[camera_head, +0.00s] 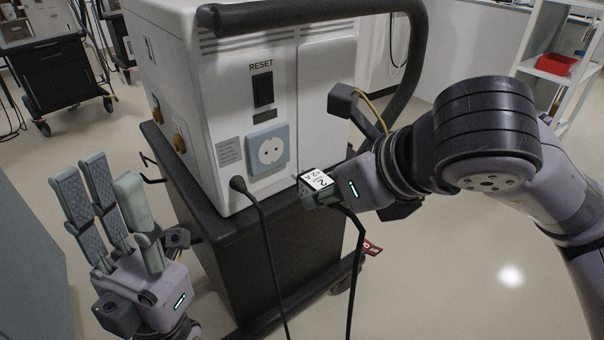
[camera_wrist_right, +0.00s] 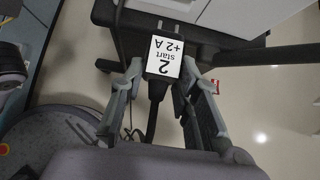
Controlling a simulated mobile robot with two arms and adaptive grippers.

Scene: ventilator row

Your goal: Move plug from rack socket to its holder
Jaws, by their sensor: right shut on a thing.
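My right gripper (camera_wrist_right: 162,68) is shut on a black plug (camera_wrist_right: 158,85) with a white label reading "2 start +2 A". The label (camera_head: 317,179) also shows in the head view, in front of the ventilator's lower right corner. The plug's pins point away from my wrist, and its black cable hangs down. A light blue wall-type socket (camera_head: 267,149) on the ventilator's white face is empty. My left gripper (camera_head: 100,185) is open and empty, fingers upright, left of the ventilator. I cannot pick out the rack socket or the holder for certain.
The white ventilator (camera_head: 220,80) stands on a black cart (camera_head: 220,245). A second black plug-like end (camera_head: 238,184) with a hanging cable sits at its lower front. A thick dark handle (camera_head: 300,12) curves over the top. A shelf with a red bin (camera_head: 556,64) stands far right.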

